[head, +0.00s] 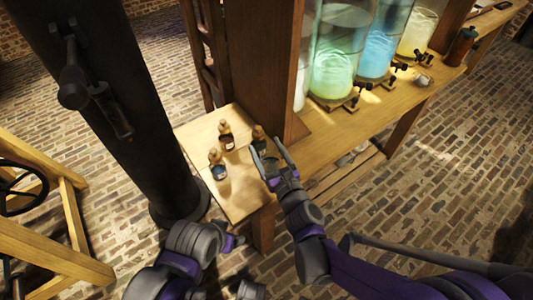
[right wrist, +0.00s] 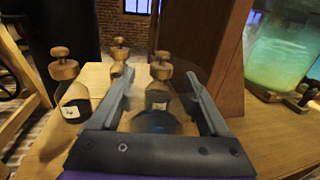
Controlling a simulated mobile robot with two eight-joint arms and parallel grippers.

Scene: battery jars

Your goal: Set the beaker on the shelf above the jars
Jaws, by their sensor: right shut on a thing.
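My right gripper (head: 268,152) is over the near end of the wooden table. In the right wrist view its fingers (right wrist: 160,100) stand apart around a clear glass vessel, which looks like the beaker (right wrist: 155,122); its outline is faint. The gripper is shut on it. Large glass jars stand along the table to the right: a green one (head: 333,65), a blue one (head: 378,45) and a pale one (head: 420,28). The shelf above them is not in view. Part of my left arm shows at the bottom, but its gripper does not.
Stoppered bottles stand close by: a left one (head: 218,168), a middle one (head: 226,138) and one just beyond my fingers (head: 258,136). A wooden post (head: 255,60) rises between them and the jars. A small pale cup (head: 423,80) and a brown bottle (head: 461,46) are farther right.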

